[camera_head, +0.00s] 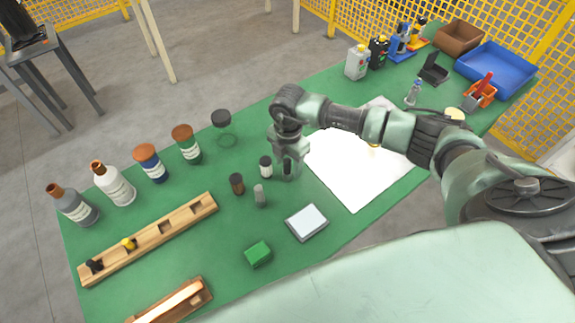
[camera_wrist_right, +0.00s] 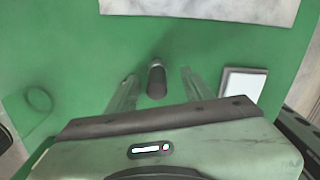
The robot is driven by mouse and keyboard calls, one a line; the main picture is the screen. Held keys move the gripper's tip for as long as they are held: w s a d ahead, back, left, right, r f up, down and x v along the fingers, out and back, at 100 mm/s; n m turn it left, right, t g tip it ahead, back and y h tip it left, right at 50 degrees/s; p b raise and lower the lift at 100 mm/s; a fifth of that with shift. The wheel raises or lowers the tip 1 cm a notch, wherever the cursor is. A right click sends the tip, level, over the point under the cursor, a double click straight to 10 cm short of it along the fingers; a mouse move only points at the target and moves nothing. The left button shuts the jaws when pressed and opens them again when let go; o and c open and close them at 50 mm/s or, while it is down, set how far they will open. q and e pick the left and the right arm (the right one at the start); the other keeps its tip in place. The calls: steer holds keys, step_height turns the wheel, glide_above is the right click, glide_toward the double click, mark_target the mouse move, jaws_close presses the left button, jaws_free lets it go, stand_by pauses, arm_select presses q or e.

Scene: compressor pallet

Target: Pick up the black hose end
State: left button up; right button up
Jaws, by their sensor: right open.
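I cannot make out any hose or a clear black hose end in either view. My right gripper (camera_head: 288,172) is open, pointing down above the green mat just right of a small black-capped white jar (camera_head: 265,167). In the right wrist view a small dark cylinder (camera_wrist_right: 156,84) with a greyish far end shows between the open fingers, which appear apart from it. I cannot tell which item in the head view it is. A small dark brown jar (camera_head: 237,184) and a grey one (camera_head: 259,196) stand left of the gripper. My left gripper is not in view.
A wooden rack (camera_head: 185,216) holds a black piece (camera_head: 95,266) and a yellow one. Several capped bottles (camera_head: 114,185) line the left. A white sheet (camera_head: 350,185), a white-topped box (camera_head: 306,222) and a green block (camera_head: 257,253) are nearby. A blue bin (camera_head: 495,68) stands far right.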

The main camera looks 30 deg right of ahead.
steer(key=shift+w+a+f, duration=0.1)
steer(key=shift+w+f, duration=0.1)
steer(key=shift+f, duration=0.8)
steer(key=shift+c, duration=0.3)
jaws_close()
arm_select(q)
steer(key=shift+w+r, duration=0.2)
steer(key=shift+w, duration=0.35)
